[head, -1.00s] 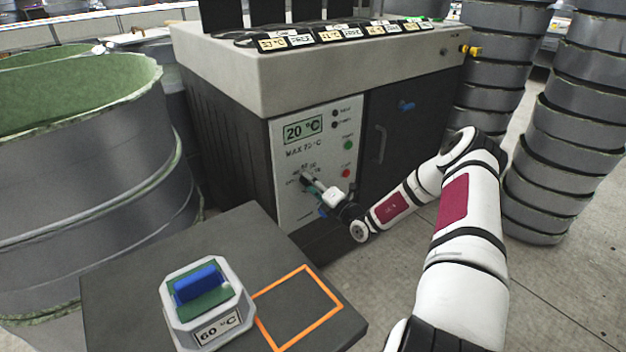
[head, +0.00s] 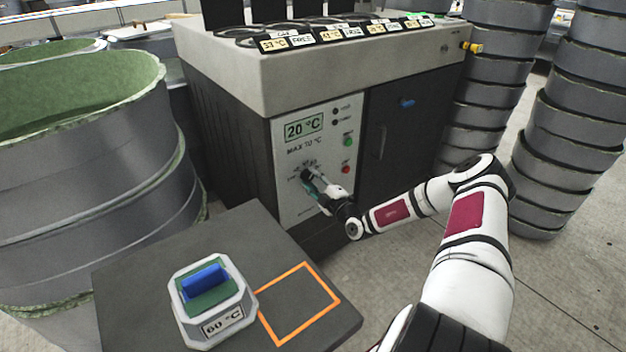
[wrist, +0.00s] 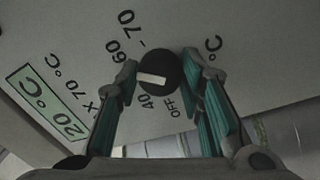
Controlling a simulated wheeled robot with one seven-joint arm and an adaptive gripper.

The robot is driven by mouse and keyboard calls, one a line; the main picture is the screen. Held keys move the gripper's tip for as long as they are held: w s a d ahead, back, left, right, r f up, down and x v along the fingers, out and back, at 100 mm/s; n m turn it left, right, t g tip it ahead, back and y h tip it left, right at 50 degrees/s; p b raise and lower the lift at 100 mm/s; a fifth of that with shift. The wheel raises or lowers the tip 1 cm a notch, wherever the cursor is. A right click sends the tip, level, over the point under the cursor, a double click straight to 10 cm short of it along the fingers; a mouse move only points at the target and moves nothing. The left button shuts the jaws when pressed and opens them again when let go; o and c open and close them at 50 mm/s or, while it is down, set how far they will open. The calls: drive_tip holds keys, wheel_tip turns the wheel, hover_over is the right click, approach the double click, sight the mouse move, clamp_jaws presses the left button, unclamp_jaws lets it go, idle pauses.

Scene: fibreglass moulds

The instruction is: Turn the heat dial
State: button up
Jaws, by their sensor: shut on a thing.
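The heat dial (wrist: 157,72) is a round black knob with a white pointer bar, on the white control panel (head: 328,120) of the grey machine. Numbers 40, 60 and 70 and the word OFF stand around it in the wrist view. The display (head: 303,128) reads 20 °C; it also shows in the wrist view (wrist: 48,104). My gripper (wrist: 160,78) has its two green-padded fingers on either side of the dial, shut on it. In the head view my gripper (head: 311,182) reaches the panel and partly covers the dial.
A dark table (head: 150,255) in front holds a mould labelled 60 °C (head: 212,300) with a blue handle, beside an orange square outline (head: 299,303). Large grey moulds (head: 75,190) stand at the left, and stacked moulds (head: 490,90) at the right. The floor at the right is partly clear.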

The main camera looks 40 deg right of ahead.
drive_tip(key=shift+a+f+m, duration=0.1)
drive_tip(key=shift+m, duration=0.4)
drive_tip(key=o, duration=1.2)
drive_tip(key=shift+c, duration=0.2)
drive_tip(key=shift+s, duration=0.15)
drive_tip(key=shift+s, duration=0.35)
drive_tip(key=s, duration=1.1)
drive_tip(key=shift+f, duration=0.35)
